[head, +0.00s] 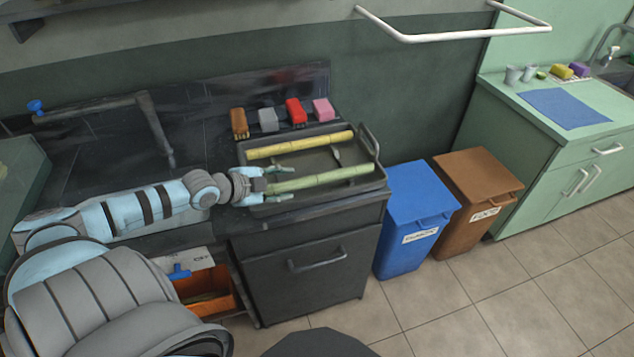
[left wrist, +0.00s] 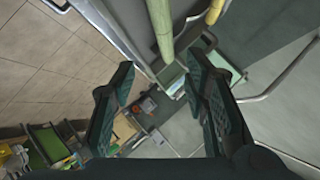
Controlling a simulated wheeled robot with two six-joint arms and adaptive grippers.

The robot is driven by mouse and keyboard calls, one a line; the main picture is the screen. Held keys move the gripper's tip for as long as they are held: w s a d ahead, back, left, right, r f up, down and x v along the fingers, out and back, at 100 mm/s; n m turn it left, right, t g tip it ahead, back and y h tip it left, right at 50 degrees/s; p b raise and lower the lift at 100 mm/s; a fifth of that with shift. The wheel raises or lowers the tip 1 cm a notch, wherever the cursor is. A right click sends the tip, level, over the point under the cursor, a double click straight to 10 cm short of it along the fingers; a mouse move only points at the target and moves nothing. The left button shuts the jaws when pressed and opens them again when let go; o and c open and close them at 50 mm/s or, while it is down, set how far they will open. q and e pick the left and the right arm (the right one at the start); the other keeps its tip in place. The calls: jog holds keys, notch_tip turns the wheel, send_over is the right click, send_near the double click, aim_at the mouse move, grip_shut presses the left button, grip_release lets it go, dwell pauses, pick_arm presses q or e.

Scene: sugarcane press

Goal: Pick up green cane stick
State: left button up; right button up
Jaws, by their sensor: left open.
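The green cane stick (head: 325,179) lies in the dark tray (head: 376,184) on the black counter, along its near side. A yellow cane stick (head: 300,145) lies behind it. My left gripper (head: 291,184) is open at the left end of the green stick, with its two fingers on either side of that end in the head view. In the left wrist view, the open fingers (left wrist: 161,62) frame the floor and cabinets; the green stick (left wrist: 160,28) and the yellow stick (left wrist: 214,11) show at the top. I cannot tell if the fingers touch it. My right gripper is not in view.
Several brushes, among them a red one (head: 296,111), stand behind the tray. A blue bin (head: 415,215) and a brown bin (head: 476,182) stand right of the counter. An open orange drawer (head: 212,292) is below my left arm.

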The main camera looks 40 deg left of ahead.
aim_at(313, 181)
pick_arm(q)
jog(key=b+x, duration=0.3)
jog(key=x, duration=0.1)
jog(key=shift+a, duration=0.25)
jog(key=b+x, duration=0.1)
jog(key=x, duration=0.4)
jog(key=shift+r, duration=0.2)
jog(key=x, duration=0.1)
jog(key=b+x, duration=0.1)
jog(key=x, duration=0.3)
jog(key=shift+a+f+b, duration=0.3)
jog(key=shift+f+b, duration=0.05)
jog(key=shift+f, duration=0.15)
grip_shut()
